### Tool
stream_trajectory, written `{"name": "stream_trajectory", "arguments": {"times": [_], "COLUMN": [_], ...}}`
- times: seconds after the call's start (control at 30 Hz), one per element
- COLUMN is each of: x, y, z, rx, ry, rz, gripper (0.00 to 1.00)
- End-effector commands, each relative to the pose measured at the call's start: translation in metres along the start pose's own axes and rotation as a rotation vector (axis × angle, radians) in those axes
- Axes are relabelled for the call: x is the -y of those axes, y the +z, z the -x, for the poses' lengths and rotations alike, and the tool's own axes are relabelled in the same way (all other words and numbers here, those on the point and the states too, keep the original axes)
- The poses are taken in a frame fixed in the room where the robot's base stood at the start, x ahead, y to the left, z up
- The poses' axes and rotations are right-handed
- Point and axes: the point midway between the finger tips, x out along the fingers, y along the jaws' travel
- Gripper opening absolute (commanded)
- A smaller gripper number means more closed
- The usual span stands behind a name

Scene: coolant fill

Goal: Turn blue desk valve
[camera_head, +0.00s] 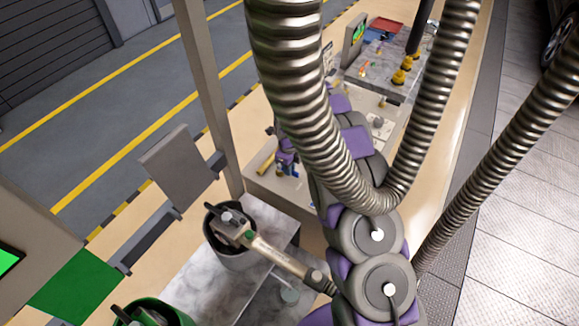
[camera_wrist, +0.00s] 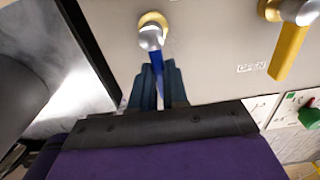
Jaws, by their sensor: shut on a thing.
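The blue desk valve (camera_wrist: 158,62) is in the upper middle of the wrist view. It has a silver hub and a brass-coloured ring on a grey panel. Its blue handle points down in the picture, into my gripper (camera_wrist: 160,86). The dark blue fingers are shut on the handle, one on each side, and hide its lower end. In the head view, my purple and grey arm reaches to the desk, and the hose and arm largely hide the gripper and the valve.
A valve with a yellow handle (camera_wrist: 288,52) sits to the right on the same panel, near an "OPEN" label (camera_wrist: 252,68). A green knob (camera_wrist: 308,117) is at the right edge. In the head view, a dark bucket (camera_head: 230,255) stands on the marbled surface at lower left.

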Motion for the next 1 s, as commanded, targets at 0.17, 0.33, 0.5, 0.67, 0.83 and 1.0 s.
{"name": "stream_trajectory", "arguments": {"times": [0.17,0.33,0.5,0.67,0.83,1.0], "x": [0.001,0.0,0.0,0.0,0.001,0.001], "y": [0.001,0.001,0.0,0.0,0.0,0.0], "z": [0.001,0.001,0.001,0.002,0.018,0.052], "rx": [0.005,0.003,0.002,0.002,0.005,0.003], "ry": [-0.002,-0.001,-0.001,-0.001,-0.004,-0.004], "rz": [-0.003,-0.002,-0.001,-0.001,0.0,0.0], "gripper": [0.17,0.33,0.39,0.39,0.39,0.39]}}
